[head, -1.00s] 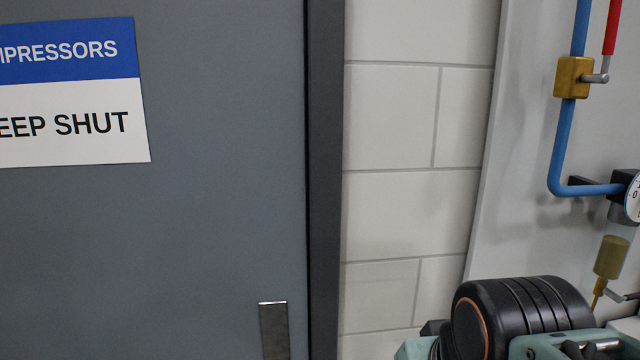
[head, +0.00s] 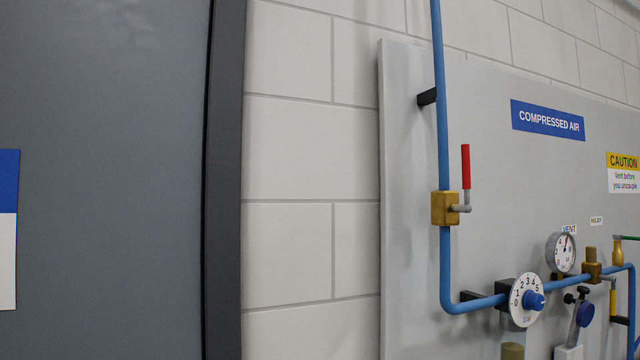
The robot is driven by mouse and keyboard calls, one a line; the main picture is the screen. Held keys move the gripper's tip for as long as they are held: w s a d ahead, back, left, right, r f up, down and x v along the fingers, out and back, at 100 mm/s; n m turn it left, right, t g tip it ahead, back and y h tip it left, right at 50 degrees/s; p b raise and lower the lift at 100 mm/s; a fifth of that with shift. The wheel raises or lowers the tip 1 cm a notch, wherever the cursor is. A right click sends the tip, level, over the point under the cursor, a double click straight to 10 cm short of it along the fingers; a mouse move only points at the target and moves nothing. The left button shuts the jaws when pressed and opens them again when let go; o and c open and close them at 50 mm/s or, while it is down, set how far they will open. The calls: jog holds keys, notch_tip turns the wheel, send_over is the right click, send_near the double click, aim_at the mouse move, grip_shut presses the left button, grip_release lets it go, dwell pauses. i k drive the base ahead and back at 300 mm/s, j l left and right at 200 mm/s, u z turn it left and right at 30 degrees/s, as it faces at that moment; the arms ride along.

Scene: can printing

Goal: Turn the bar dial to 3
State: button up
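The bar dial (head: 519,291) is a white numbered disc with a blue knob (head: 533,300) at its centre, in the lower right of the head view. It sits on the blue pipe run, in front of a grey panel. Its numbers run from 0 at the left over the top to 5 at the right. The picture is too small to tell which number the knob is set to. My gripper is not in view, so I cannot tell how it stands relative to the dial.
A valve with an upright red lever (head: 466,167) is on the pipe above left. A round gauge (head: 561,252) is right of the dial. Below it is a grey fitting with a blue disc (head: 585,314) and black knobs. The grey door (head: 100,200) fills the left.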

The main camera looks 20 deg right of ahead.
aim_at(531, 300)
jog(key=z, duration=1.5)
